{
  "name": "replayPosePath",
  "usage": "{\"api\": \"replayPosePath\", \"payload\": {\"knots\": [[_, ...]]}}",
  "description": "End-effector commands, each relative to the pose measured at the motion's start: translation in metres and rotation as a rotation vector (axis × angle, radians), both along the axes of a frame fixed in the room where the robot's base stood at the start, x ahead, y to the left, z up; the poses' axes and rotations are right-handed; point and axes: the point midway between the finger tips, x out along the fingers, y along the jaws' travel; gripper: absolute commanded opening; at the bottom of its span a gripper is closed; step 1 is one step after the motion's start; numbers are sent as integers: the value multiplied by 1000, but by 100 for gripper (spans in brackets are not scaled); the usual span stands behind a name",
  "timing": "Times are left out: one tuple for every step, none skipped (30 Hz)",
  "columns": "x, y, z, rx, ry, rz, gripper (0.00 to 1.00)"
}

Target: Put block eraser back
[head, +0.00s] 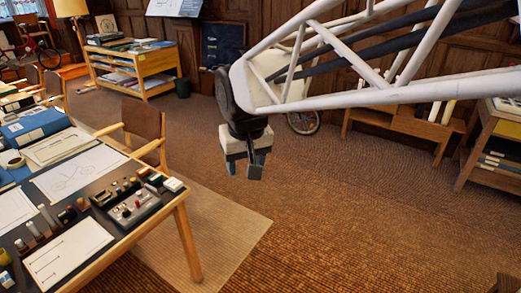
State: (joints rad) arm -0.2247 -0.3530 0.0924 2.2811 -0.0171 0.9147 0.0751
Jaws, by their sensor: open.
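A small white block (173,184), which looks like the block eraser, sits at the right corner of the drafting desk (162,226), beside other small items. A dark tray (145,215) with small red and pale pieces lies just left of and nearer than it. At this size I cannot be sure which piece is the eraser. My gripper (243,172) hangs in the air to the right of the desk, over the floor, pointing down. Its jaws are open and I see nothing between them.
A wooden armchair (143,128) stands at the desk's far side. Bottles, a tape roll (12,159), a blue box (37,126) and drawing sheets (80,172) crowd the desk. A low shelf (150,66) stands behind. The carpet (330,220) under my arm is clear.

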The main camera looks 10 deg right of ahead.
Motion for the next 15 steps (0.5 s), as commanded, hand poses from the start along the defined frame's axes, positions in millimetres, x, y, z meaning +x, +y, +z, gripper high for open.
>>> {"api": "replayPosePath", "payload": {"knots": [[-13,-13,0,0,-4,-18,55],[-20,-19,-2,0,-5,-26,55],[-29,-27,-3,1,-6,-37,55],[-36,-33,-4,0,-7,-45,55],[-44,-38,-5,0,-9,-52,55],[-53,-46,-7,0,-10,-64,55],[-60,-51,-9,0,-12,-72,55],[-67,-56,-10,0,-13,-80,55],[-77,-62,-12,-1,-15,-92,55],[-84,-67,-15,-1,-16,-100,55],[-91,-72,-16,-1,-17,-108,55],[-101,-77,-19,-2,-19,-119,55],[-107,-81,-21,-1,-19,-126,55],[-114,-85,-23,-1,-21,-134,55],[-122,-89,-26,-3,-22,-142,55]]}}
